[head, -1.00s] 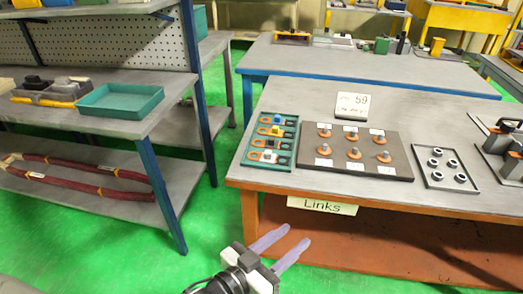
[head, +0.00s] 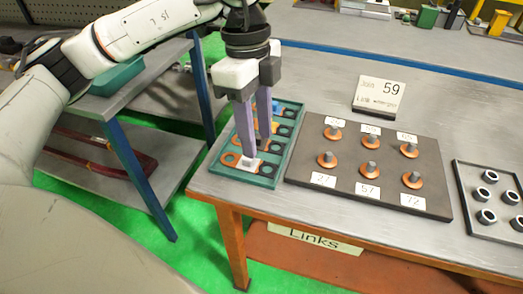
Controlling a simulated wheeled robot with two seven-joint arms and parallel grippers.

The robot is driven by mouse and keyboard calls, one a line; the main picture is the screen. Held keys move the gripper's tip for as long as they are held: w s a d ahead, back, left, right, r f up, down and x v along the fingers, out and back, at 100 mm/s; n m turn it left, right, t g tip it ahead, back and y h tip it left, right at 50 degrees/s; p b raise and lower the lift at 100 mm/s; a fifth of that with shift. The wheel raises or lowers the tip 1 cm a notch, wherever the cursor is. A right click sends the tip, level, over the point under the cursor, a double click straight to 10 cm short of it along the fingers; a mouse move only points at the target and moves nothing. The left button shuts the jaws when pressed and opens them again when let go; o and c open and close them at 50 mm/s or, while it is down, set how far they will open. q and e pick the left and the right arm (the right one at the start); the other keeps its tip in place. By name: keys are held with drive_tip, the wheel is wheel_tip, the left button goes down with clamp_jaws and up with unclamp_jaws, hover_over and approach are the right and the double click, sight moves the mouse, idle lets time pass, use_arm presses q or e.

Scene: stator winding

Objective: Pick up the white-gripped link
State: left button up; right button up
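The white-gripped link (head: 248,163) lies in the nearest slot of the green tray (head: 231,173). It has an orange ring at its left end, a dark ring at its right end and a white block in the middle. My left gripper (head: 258,147) is over the tray, pointing down, with its two purple fingers apart and nothing seen between them. The nearer fingertip overlaps the back of the white block in the picture; I cannot tell whether it touches. The fingers partly hide the other links behind. My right gripper is not in view.
Right of the tray is a dark board (head: 314,197) with several copper-coloured pegs and number labels. A sign (head: 379,96) reading 59 stands behind it. A tray of dark rings (head: 487,217) lies farther right.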

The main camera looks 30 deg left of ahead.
use_arm(q)
drive_tip(key=shift+n+t+y, duration=0.3)
drive_tip(key=shift+n+y, duration=0.4)
drive_tip(key=shift+n, duration=0.1)
drive_tip(key=a+f, duration=0.1)
drive_tip(key=w+a+f, duration=0.1)
drive_tip(key=a, duration=0.1)
drive_tip(key=shift+w+a+f, duration=0.1)
drive_tip(key=shift+a+f, duration=0.2)
drive_tip(key=shift+f, duration=0.1)
drive_tip(key=shift+w+f, duration=0.2)
drive_tip(key=shift+f, duration=2.8)
clamp_jaws()
wheel_tip(320, 180, up, 10)
